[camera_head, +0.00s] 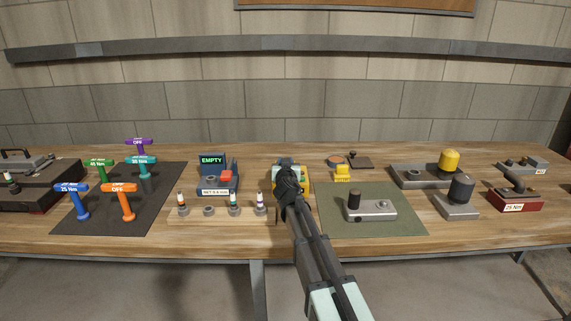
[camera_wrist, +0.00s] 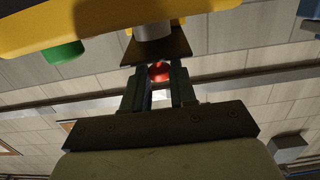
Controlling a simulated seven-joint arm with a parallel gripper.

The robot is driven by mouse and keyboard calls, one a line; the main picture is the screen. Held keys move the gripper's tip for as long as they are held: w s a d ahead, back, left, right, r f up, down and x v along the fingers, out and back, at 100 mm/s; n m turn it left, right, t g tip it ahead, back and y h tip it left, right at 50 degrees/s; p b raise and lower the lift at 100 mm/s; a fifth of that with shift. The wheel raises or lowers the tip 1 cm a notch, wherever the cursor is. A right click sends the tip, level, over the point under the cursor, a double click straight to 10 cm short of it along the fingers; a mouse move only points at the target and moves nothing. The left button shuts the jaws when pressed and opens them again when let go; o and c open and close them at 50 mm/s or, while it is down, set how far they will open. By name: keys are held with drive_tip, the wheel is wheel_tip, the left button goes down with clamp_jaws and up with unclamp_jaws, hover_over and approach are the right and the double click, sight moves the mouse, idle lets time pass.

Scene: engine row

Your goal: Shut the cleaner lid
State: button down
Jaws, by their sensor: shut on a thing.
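A yellow unit, which looks like the cleaner (camera_head: 278,187), stands mid-bench and is mostly hidden behind my gripper (camera_head: 289,180) in the head view. In the wrist view, its yellow body (camera_wrist: 110,14) fills the top left, with a green round part (camera_wrist: 63,52) and a grey metal cylinder (camera_wrist: 153,32) beside a dark plate. My gripper (camera_wrist: 159,75) is shut on a red round knob (camera_wrist: 159,70) between its fingertips, close to the dark plate. I cannot tell how far the lid is open or whether the knob is part of it.
A wooden plug rack (camera_head: 222,216) is close on the left, with a block and "EMPTY" display (camera_head: 212,160) behind it. A green mat (camera_head: 383,232) with a grey metal part (camera_head: 371,209) is close on the right. A small yellow block (camera_head: 342,173) stands behind that part.

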drive_tip(key=shift+w, duration=0.1)
drive_tip(key=c, duration=0.9)
unclamp_jaws()
drive_tip(key=s, duration=0.9)
drive_tip(key=s+r, duration=0.1)
drive_tip(key=s, duration=0.4)
drive_tip(key=shift+c, duration=0.4)
